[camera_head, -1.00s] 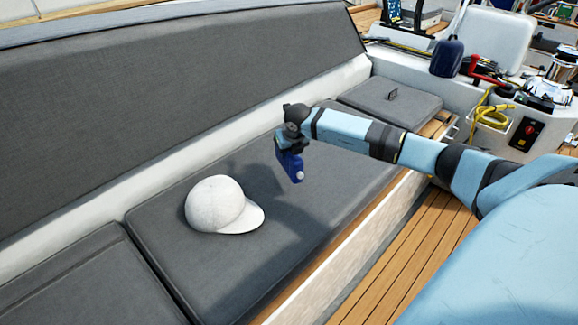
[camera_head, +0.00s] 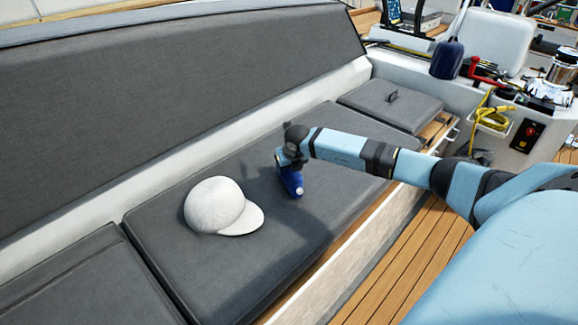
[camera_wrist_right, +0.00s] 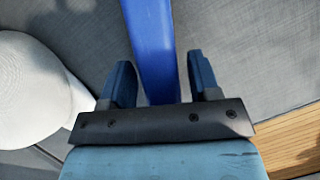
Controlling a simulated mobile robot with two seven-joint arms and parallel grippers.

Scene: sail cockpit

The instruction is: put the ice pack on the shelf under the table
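The ice pack is a long, bright blue block (camera_wrist_right: 155,45) in the right wrist view, running up from between the fingers to the top edge. My right gripper (camera_wrist_right: 161,72) has its fingers on either side of it, with narrow gaps seen at both sides. The gripper looks open. In the head view my right gripper (camera_head: 292,184) is low over the grey middle cushion, right of the white cap; a blue shape shows at its end. Whether the ice pack touches the cushion is unclear. The table, its shelf and my left gripper are not in view.
A white cap (camera_head: 214,203) lies on the middle seat cushion (camera_head: 160,255), and also shows at the left of the wrist view (camera_wrist_right: 30,90). The tall backrest (camera_head: 170,100) rises behind. The wooden floor (camera_head: 400,275) is clear in front of the bench.

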